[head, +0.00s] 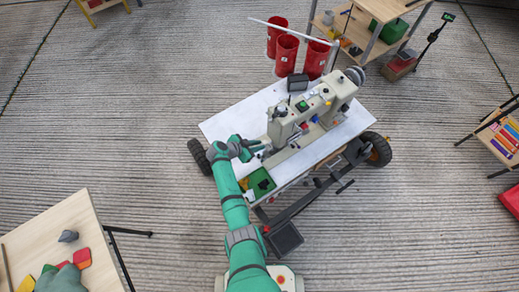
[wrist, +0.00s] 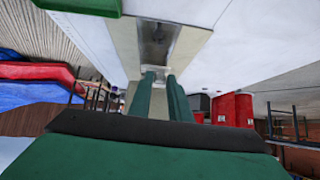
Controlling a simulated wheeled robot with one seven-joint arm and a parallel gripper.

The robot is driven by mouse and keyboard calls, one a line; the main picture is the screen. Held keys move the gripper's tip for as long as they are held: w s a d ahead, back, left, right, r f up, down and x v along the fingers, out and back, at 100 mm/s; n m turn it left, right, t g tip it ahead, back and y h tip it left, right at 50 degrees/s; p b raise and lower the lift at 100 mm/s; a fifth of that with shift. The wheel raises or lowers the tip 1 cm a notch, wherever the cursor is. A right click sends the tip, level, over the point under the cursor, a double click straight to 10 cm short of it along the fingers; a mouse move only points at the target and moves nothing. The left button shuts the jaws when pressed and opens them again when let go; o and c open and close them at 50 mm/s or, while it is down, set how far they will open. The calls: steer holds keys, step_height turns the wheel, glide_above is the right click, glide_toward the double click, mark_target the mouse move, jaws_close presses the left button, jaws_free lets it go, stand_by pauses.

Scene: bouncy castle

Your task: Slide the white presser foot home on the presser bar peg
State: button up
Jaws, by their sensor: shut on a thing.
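The beige sewing machine (head: 322,105) stands on a white wheeled table. My gripper (head: 262,148) is at the left end of the machine, close to its head and just above the bed. In the wrist view my gripper (wrist: 158,84) has its two green fingers shut on a small whitish piece, the white presser foot (wrist: 155,71), at the fingertips. The machine bed (wrist: 130,42) with a grey metal plate (wrist: 158,38) shows beyond the fingertips. The presser bar peg cannot be made out in either view, so I cannot tell whether the foot touches it.
A green tray (head: 261,182) lies on the white table (head: 228,122) near my arm. Red bins (head: 286,55) stand behind the machine. A wooden workbench (head: 345,28) is at the back, another table (head: 60,240) at the lower left. The table's left part is clear.

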steer(key=shift+w+d+f, duration=0.1)
steer(key=shift+w+f, duration=0.1)
steer(key=shift+f, duration=0.85)
steer(key=shift+d+f, duration=0.2)
steer(key=shift+f, duration=0.3)
steer(key=shift+d+f, duration=0.15)
steer(key=shift+f, duration=0.3)
steer(key=shift+w+d, duration=0.15)
steer(key=shift+w, duration=0.2)
steer(key=shift+w+d, duration=0.1)
steer(key=shift+d, duration=0.25)
steer(key=shift+w+d+r, duration=0.1)
steer(key=shift+w+d, duration=0.1)
steer(key=shift+w, duration=0.05)
